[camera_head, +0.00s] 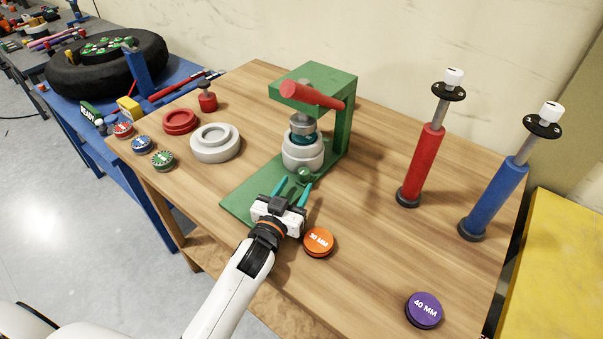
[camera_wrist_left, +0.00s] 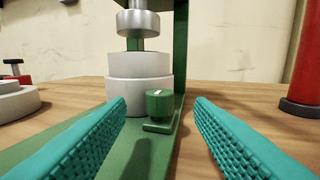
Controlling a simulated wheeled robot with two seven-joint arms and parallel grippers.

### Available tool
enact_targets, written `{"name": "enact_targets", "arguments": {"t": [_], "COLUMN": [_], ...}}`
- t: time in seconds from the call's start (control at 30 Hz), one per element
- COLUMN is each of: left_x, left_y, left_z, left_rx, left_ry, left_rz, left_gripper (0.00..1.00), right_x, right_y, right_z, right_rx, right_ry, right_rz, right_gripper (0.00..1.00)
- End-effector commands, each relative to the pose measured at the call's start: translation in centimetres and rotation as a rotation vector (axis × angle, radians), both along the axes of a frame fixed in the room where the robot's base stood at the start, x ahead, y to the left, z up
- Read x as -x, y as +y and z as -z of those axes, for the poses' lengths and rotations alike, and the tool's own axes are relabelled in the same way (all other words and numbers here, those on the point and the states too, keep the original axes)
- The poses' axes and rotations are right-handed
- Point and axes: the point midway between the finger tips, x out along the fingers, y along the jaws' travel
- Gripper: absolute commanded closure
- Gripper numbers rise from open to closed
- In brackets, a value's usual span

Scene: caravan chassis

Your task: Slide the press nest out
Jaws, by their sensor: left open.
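The press is a green frame (camera_head: 343,125) with a red handle (camera_head: 312,96) on a green base plate (camera_head: 240,203). A green knob (camera_head: 304,174) stands at the nest's front; in the left wrist view the knob (camera_wrist_left: 159,103) is on a small green tab. My left gripper (camera_head: 292,185) is open with teal fingers, pointing at the knob. In the wrist view the knob appears between the fingertips, apart from both. My right gripper is not in view.
An orange "30 MM" disc (camera_head: 318,241) lies just right of my left gripper. A purple disc (camera_head: 424,309), a red cylinder (camera_head: 421,165) and a blue cylinder (camera_head: 494,200) stand to the right. A grey ring (camera_head: 215,153) and several small discs are left.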

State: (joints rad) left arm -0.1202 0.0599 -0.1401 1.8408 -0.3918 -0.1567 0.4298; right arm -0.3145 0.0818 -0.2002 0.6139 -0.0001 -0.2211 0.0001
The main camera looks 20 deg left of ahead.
Motion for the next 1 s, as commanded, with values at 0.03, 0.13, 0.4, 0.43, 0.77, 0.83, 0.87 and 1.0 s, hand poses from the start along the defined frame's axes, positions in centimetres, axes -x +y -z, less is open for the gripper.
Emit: {"name": "enact_targets", "arguments": {"t": [0.03,0.13,0.4,0.43,0.77,0.83,0.87,1.0], "left_x": [-1.1,-2.6,-4.5,-4.5,-4.5,-4.5,-4.5,-4.5], "left_y": [-0.1,-0.3,-0.4,-0.4,-0.4,-0.4,-0.4,-0.4], "left_z": [-0.2,-0.1,0.0,0.0,0.0,0.0,0.0,0.0], "left_rx": [0.000,0.000,0.000,0.000,0.000,0.000,0.000,0.000], "left_ry": [-0.001,-0.001,-0.001,-0.001,0.000,0.000,0.000,0.000], "left_rz": [0.000,0.000,0.000,0.000,0.000,0.000,0.000,0.000], "left_gripper": [0.52,0.52,0.52,0.52,0.70,0.81,0.86,1.00], "right_x": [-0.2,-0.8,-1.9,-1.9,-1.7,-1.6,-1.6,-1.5], "right_y": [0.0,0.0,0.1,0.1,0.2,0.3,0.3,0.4], "right_z": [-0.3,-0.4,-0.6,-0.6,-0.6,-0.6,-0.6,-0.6], "right_rx": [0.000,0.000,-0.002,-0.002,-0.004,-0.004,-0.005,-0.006], "right_ry": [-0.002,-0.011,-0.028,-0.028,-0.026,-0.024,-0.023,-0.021], "right_rz": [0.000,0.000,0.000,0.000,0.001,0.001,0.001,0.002], "right_gripper": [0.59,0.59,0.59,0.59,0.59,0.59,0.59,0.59]}}
